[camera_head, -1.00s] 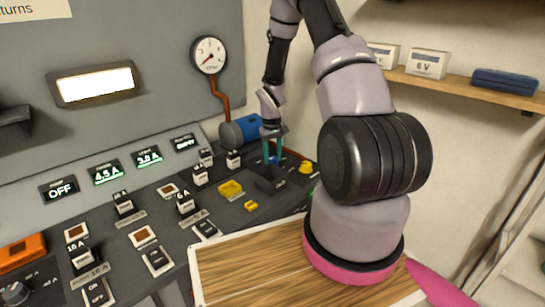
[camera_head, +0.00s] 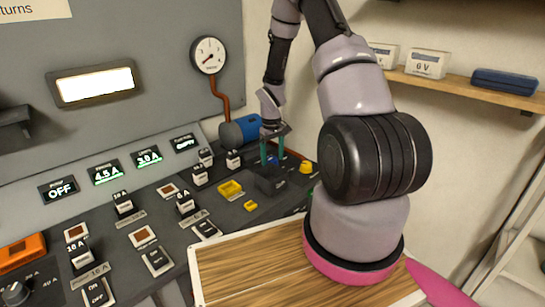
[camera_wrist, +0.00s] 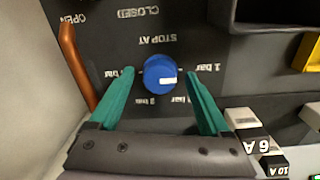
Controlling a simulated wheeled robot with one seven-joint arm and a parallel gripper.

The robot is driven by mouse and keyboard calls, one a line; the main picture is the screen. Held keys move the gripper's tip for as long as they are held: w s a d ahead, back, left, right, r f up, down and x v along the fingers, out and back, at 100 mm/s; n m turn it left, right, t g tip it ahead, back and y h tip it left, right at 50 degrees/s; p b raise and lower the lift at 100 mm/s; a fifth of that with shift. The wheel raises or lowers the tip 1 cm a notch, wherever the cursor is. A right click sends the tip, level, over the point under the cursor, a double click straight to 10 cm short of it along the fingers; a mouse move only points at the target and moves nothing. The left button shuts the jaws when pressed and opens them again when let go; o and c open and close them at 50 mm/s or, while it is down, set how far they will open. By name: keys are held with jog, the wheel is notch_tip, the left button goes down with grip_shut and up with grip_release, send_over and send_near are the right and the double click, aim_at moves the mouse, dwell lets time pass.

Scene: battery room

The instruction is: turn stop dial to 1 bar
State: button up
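The stop dial (camera_wrist: 160,74) is a round blue knob with a white mark on its lower right part, under upside-down "STOP AT" lettering. A "1 bar" label (camera_wrist: 203,68) is printed to its right in the wrist view. Other bar labels lie around it, partly hidden or too small to read surely. My gripper (camera_wrist: 159,72) is open, with one teal finger on each side of the dial and a gap showing on both sides. In the head view my gripper (camera_head: 272,155) points down at the panel's far end, and the dial is mostly hidden there.
A dark open bin (camera_head: 270,184) and a yellow tray (camera_head: 230,189) are close to my gripper. Switches crowd the panel in front.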

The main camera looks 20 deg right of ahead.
notch_tip(320, 180, up, 11)
jog(key=shift+a, duration=0.15)
dwell(0.5)
dwell(0.4)
notch_tip(320, 180, up, 10)
jog(key=m+t, duration=0.1)
jog(key=t, duration=0.1)
send_over(272, 158)
jog(key=s+a, duration=0.2)
jog(key=s, duration=0.1)
jog(key=s+a+r+m+t, duration=0.1)
jog(key=s+r, duration=0.2)
jog(key=r, duration=0.3)
jog(key=s+a+r+m, duration=0.1)
jog(key=s+r, duration=0.3)
jog(key=r, duration=0.2)
jog(key=s+a+r+m+t+y, duration=0.1)
jog(key=s+r, duration=0.3)
jog(key=s, duration=0.4)
jog(key=s+a+r+m+t+y, duration=0.1)
jog(key=s+a+r+m+t, duration=0.1)
jog(key=s+r, duration=0.3)
jog(key=s+a+t, duration=0.1)
jog(key=s, duration=0.2)
jog(key=shift+s+a+r+m, duration=0.2)
jog(key=shift+a+r+m, duration=0.1)
jog(key=shift+a, duration=0.1)
